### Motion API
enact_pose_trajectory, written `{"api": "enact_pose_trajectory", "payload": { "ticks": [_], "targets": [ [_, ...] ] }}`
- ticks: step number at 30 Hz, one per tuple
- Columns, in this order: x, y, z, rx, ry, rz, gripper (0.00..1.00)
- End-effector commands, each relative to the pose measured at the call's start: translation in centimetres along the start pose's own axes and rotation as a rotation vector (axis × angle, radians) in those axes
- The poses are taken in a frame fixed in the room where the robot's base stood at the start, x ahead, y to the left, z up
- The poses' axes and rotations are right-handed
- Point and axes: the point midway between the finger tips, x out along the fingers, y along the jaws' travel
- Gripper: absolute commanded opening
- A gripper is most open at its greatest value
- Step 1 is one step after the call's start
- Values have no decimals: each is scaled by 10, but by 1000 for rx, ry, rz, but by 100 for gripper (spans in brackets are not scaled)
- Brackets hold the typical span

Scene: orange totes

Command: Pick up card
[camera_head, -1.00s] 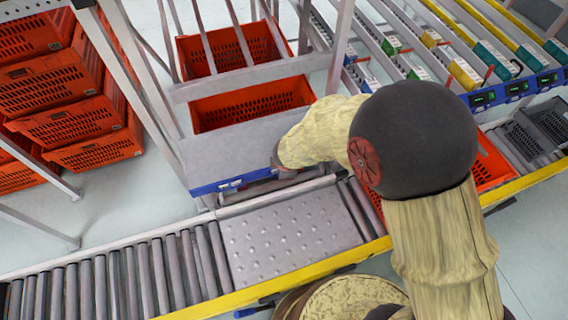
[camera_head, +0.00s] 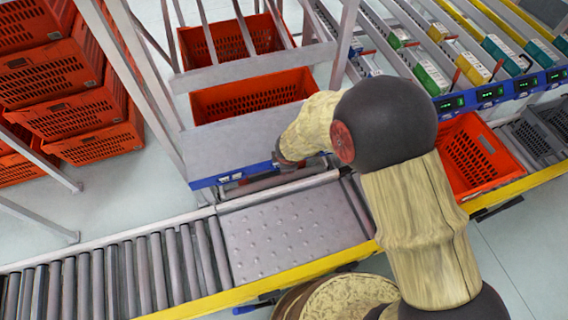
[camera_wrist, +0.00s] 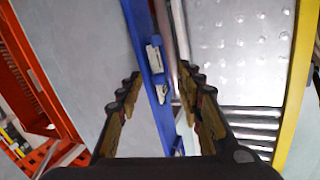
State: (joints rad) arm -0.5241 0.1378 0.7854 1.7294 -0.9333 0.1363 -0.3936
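A small white piece (camera_wrist: 154,58), which may be the card, sits on the blue rail (camera_wrist: 160,110) in the wrist view. It is too small and blurred to read. In the head view, small white pieces (camera_head: 230,178) show on the blue rail along the lower edge of the grey panel. My gripper (camera_wrist: 159,75) is open, with a dark finger on each side of the rail and the white piece between and just beyond the fingertips. Nothing is held. In the head view my wrist reaches the rail's right end, and the fingers are mostly hidden.
A roller conveyor (camera_head: 110,275) with a studded plate (camera_head: 290,235) and yellow edge runs in front. An orange tote (camera_head: 255,95) sits behind the grey panel; another (camera_head: 475,155) is at right. Stacked orange totes stand at left. Metal posts flank the panel.

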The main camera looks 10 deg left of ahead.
Motion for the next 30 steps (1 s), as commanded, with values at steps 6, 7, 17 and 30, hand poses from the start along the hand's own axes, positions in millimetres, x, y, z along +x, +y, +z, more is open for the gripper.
{"api": "enact_pose_trajectory", "payload": {
  "ticks": [6, 7, 17, 30],
  "targets": [
    [-1, 0, 0, 0, 0, 0, 28],
    [-1, 0, 0, 0, 0, 0, 26],
    [-1, 0, 0, 0, 0, 0, 7],
    [-3, 1, 0, 1, 0, 0, 2]
  ]
}}
